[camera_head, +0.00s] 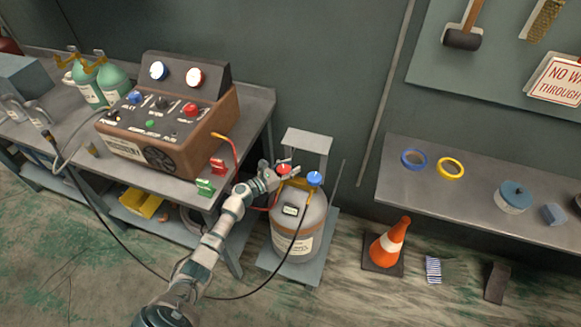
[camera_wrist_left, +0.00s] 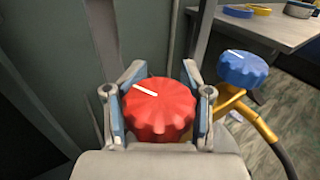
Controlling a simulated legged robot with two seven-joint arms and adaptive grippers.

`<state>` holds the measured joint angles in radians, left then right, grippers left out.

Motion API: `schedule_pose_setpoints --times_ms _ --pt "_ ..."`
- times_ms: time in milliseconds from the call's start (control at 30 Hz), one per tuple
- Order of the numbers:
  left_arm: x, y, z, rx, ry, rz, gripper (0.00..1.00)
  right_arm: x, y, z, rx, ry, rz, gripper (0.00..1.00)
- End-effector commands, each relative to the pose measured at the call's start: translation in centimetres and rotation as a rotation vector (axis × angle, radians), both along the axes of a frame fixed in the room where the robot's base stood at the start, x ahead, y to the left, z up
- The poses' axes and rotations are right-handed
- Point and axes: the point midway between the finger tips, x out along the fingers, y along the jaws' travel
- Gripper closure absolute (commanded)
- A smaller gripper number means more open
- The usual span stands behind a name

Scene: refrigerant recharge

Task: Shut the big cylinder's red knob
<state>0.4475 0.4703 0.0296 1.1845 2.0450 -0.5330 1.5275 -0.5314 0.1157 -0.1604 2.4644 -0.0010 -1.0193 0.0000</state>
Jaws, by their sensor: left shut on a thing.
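The big grey cylinder (camera_head: 300,222) stands upright on a platform with a back plate, beside the workbench. Its red knob (camera_head: 284,169) is at the top left and its blue knob (camera_head: 314,178) is at the top right. My left gripper (camera_head: 277,174) reaches in from the left at the red knob. In the left wrist view, the red knob (camera_wrist_left: 158,108) sits between the two fingers, and the gripper is shut on it. A white mark on the knob points to the upper left. The blue knob (camera_wrist_left: 243,68) is to the right, clear of the fingers. My right gripper is not in view.
The recharge machine (camera_head: 170,120) stands on the workbench (camera_head: 258,110) to the left, with green cylinders (camera_head: 100,82) behind it. A black hose runs from the cylinder across the floor. An orange cone (camera_head: 390,242) stands right of the cylinder, below a shelf (camera_head: 440,195).

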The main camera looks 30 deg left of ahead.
Motion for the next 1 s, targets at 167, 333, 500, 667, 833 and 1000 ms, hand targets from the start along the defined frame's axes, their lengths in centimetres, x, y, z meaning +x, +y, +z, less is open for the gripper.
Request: schedule_pose_setpoints --times_ms 167,333,500,667,833,1000 --pt "-0.2 0.1 -0.8 0.004 0.012 0.002 0.86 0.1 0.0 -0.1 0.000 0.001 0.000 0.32" --pt "-0.2 0.1 -0.7 0.004 0.011 0.002 0.40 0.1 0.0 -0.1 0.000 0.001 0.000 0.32" --pt "-0.1 0.1 -0.4 0.003 0.005 0.002 0.40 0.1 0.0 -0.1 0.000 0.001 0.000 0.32" --pt "-0.1 0.0 -0.1 0.002 0.003 0.017 0.40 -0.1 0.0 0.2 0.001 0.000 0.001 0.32" --pt "0.0 0.1 0.3 0.000 0.000 0.114 0.40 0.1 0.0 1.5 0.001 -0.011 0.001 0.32" --pt "0.1 0.5 0.2 -0.002 0.001 0.294 0.40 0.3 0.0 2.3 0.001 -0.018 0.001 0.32"
